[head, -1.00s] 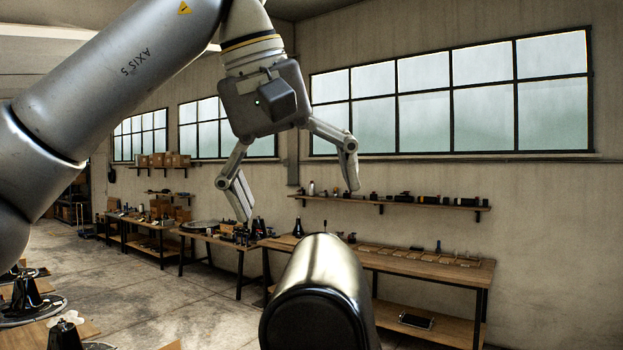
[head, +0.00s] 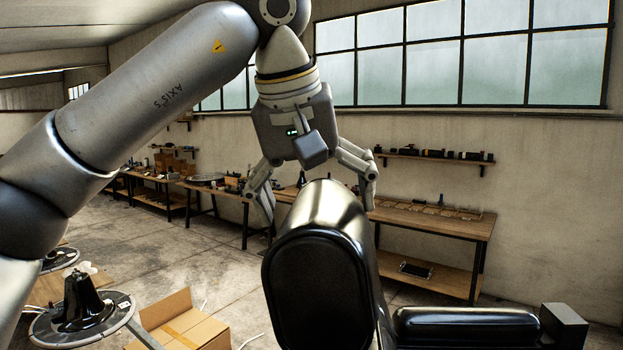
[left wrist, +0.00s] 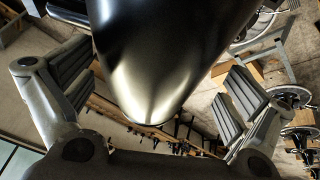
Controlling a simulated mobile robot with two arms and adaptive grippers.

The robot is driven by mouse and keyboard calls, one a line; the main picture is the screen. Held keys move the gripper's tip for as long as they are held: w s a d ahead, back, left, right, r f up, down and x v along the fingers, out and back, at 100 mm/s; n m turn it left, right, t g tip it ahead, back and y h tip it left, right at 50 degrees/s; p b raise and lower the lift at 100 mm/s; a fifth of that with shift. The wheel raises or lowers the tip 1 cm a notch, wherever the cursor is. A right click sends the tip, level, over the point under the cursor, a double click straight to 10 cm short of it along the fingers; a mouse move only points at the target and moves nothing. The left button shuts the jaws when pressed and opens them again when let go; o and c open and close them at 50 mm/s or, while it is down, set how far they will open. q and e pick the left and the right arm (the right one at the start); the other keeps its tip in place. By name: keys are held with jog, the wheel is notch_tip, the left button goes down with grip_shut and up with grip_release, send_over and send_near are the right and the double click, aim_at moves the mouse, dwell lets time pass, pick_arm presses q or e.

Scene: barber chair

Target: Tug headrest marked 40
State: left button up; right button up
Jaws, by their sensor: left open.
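The black, glossy headrest (head: 318,285) stands upright in the middle of the head view, its top shining. No mark 40 can be read on it. My left gripper (head: 318,198) is open above and behind the headrest's top, with one finger on each side of it. In the left wrist view the headrest (left wrist: 155,70) fills the upper middle, between the spread fingers of my left gripper (left wrist: 158,95). Gaps show between the fingers and the headrest there. My right gripper is not in view.
A black padded chair part (head: 465,325) extends to the right of the headrest. An open cardboard box (head: 185,325) and a black chair base (head: 82,305) are on the left. A wooden workbench (head: 440,225) and a wall shelf (head: 430,157) stand behind.

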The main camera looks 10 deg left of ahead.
pick_arm(q)
jog(key=c, duration=1.9)
jog(key=o, duration=1.2)
jog(key=c, duration=0.7)
jog(key=shift+o, duration=0.2)
jog(key=shift+r, duration=0.1)
jog(key=shift+c, duration=0.7)
